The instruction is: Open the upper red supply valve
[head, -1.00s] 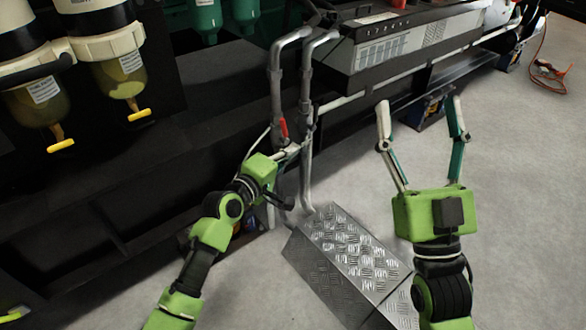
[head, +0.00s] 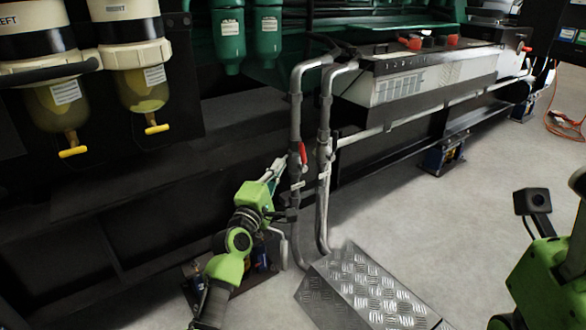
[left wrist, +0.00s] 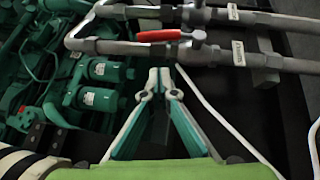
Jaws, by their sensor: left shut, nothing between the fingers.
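The red valve handle (head: 303,153) sits on the left of two grey vertical pipes (head: 295,110), lying roughly along its pipe. In the left wrist view the red handle (left wrist: 163,36) lies along a pipe, just beyond the fingertips. My left gripper (head: 278,165) is shut and empty, close to the left of the handle. Its fingertips (left wrist: 160,76) meet in the wrist view and appear apart from the handle. Only one red lever is clear on these pipes. My right arm shows at the right edge; its fingers are out of view.
A diamond-plate step (head: 365,290) stands on the floor below the pipes. Yellow-tapped filter bowls (head: 145,88) hang at the upper left. A grey unit (head: 420,75) is behind the pipes. A thin white line (left wrist: 215,110) runs beside the fingers. Floor at right is open.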

